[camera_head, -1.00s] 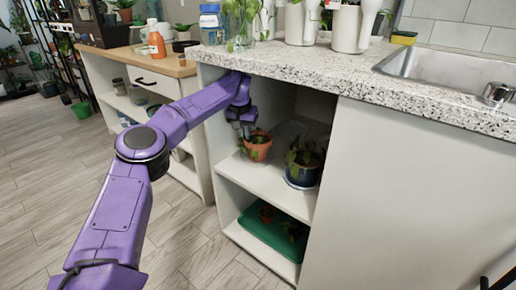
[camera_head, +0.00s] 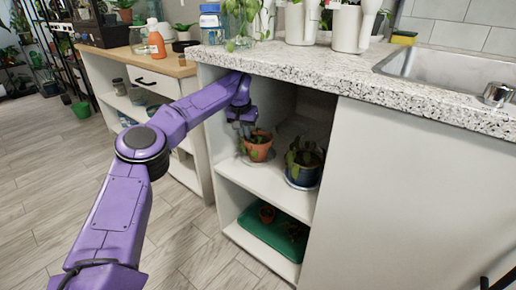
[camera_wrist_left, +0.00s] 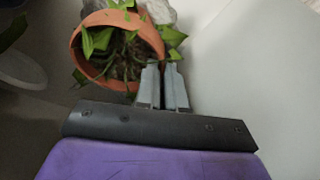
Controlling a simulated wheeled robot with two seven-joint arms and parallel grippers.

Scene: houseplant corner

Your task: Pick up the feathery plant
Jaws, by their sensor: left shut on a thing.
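A leafy plant in a terracotta pot (camera_head: 258,152) is on the upper shelf inside the open cabinet. Its green leaves look broad and pointed rather than feathery. My left gripper (camera_head: 247,136) reaches in under the counter from the left, at the pot's back left rim. In the left wrist view the terracotta pot (camera_wrist_left: 78,52) shows from above, with dark soil and leaves. The two fingers (camera_wrist_left: 163,70) are close together, shut on the pot's rim. A saucer edge shows by the pot's base; I cannot tell whether they touch.
A plant in a dark blue pot (camera_head: 304,176) stands close on the right. Two small pots sit on a green tray (camera_head: 258,236) on the lower shelf. The speckled countertop (camera_head: 285,62) overhangs the arm. Cabinet walls bound both sides; the floor in front is clear.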

